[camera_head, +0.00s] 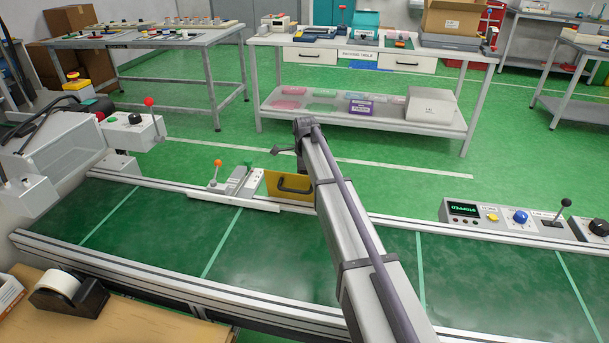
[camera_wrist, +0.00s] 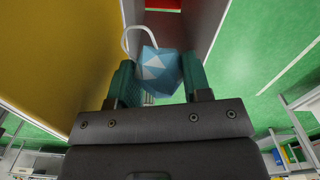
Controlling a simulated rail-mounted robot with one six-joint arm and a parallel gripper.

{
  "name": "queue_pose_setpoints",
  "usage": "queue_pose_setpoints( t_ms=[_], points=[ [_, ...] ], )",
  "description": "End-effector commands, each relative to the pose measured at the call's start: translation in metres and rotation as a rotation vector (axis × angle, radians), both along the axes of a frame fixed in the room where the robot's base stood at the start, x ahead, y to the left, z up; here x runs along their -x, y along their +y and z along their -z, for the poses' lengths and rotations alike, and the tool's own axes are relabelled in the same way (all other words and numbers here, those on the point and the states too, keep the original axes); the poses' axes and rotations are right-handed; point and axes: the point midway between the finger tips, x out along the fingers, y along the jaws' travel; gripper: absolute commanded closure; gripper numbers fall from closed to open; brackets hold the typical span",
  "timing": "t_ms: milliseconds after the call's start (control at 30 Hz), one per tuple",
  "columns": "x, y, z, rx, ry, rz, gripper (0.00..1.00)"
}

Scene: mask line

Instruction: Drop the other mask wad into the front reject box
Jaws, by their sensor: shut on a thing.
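A crumpled blue and white mask wad (camera_wrist: 160,72) with a white ear loop sits between the green fingers of my gripper (camera_wrist: 156,84) in the wrist view. The fingers are shut on it, and the loop sticks out to its upper left. In the head view my arm reaches out over the green belt to beyond its far rail; the fingers and the wad are hidden there. I cannot make out the front reject box for certain. A red surface (camera_wrist: 163,4) shows at the top edge of the wrist view, past the wad; what it belongs to is unclear.
A yellow panel with a black handle (camera_head: 273,184) stands at the far rail, close beside my arm. The green belt (camera_head: 300,258) looks bare. A control panel reading "STOPPED" (camera_head: 463,209) is on the right. A packing table (camera_head: 355,46) stands behind, across open green floor.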

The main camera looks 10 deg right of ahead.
Motion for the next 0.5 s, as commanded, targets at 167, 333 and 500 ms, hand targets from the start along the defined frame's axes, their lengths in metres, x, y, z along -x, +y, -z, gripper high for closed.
queue_pose_setpoints(
  t_ms=[167,333,500],
  points=[
    [0.0,0.0,0.002,0.0,0.0,0.114,0.77],
    [0.0,0.0,0.007,0.0,0.0,0.118,0.77],
    [0.0,0.0,0.03,0.0,0.0,0.117,0.77]
  ],
)
